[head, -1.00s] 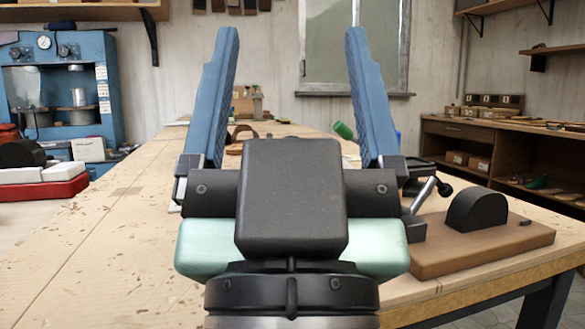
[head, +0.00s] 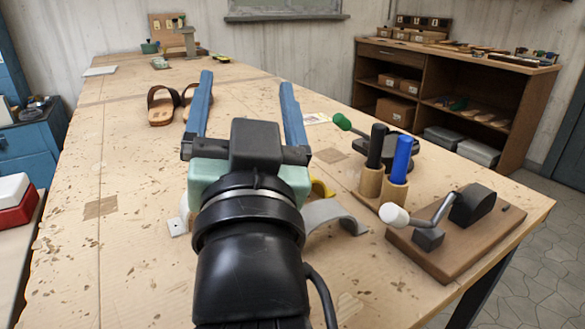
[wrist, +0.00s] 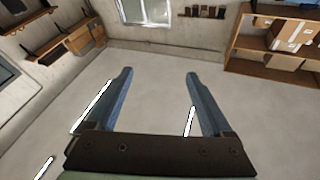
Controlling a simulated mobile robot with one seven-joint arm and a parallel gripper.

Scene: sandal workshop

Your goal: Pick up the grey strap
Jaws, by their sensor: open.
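The grey strap (head: 338,216) lies on the workbench in the head view, arched and just right of my wrist. Its left end is hidden behind my arm. My gripper (head: 247,82) is open and empty, its blue fingers pointing away over the bench. The strap is nearer to the camera than the fingertips and to their right, outside the jaws. In the wrist view my gripper (wrist: 158,73) shows open with only floor and far walls beyond it. The strap does not show there.
A yellow piece (head: 322,188) lies just behind the strap. To the right stand a black-handled and a blue-handled tool (head: 401,158) in wooden holders, and a brown board (head: 460,240) with a lever. Sandals (head: 164,106) lie farther back. The bench's left side is mostly clear.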

